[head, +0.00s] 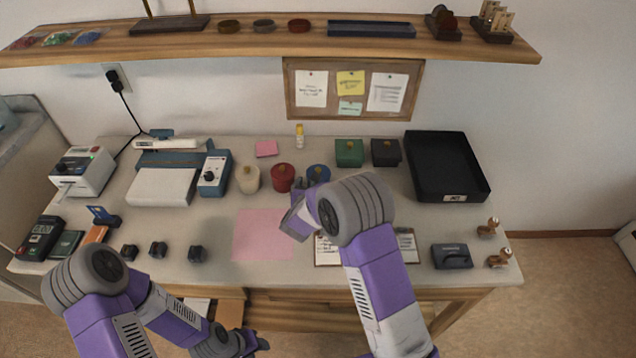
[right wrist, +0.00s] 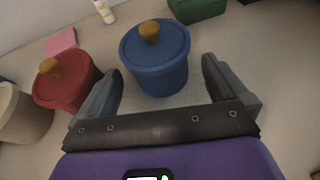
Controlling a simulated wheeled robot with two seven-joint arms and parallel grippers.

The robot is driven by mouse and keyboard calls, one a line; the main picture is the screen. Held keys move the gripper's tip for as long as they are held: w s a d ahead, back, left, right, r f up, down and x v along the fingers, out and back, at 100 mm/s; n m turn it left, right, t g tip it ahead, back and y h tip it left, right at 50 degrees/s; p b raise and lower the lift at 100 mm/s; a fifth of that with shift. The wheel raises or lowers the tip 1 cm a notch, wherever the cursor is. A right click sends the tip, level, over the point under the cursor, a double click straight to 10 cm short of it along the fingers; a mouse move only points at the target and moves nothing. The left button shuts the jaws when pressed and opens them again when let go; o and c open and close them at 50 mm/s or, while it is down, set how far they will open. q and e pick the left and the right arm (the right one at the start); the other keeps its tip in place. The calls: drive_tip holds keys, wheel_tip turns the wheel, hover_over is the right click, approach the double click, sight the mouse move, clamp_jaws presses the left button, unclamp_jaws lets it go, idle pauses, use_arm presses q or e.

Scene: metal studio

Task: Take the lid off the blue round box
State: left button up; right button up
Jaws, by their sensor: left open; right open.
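The blue round box (right wrist: 157,73) stands upright with its blue lid (right wrist: 160,42) on and a tan knob on top. In the head view the box (head: 318,173) is partly hidden behind my right arm. My right gripper (right wrist: 164,88) is open, with its fingers on either side of the box's near side, and it holds nothing. In the head view the right gripper (head: 298,197) shows only in part, just in front of the box. My left gripper (head: 256,343) is low at the front edge of the table, away from the box, open and empty.
A red round box (head: 282,177) stands close to the left of the blue one, with a cream round box (head: 247,179) beyond it. Green (head: 349,152) and black (head: 385,152) square boxes stand behind right. A pink sheet (head: 263,234) and a clipboard (head: 328,250) lie in front.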

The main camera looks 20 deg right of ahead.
drive_tip(key=b+x, duration=0.1)
drive_tip(key=x, duration=0.3)
drive_tip(key=shift+w+d+f, duration=0.15)
drive_tip(key=shift+w+f, duration=0.05)
drive_tip(key=shift+w, duration=0.1)
drive_tip(key=c, duration=1)
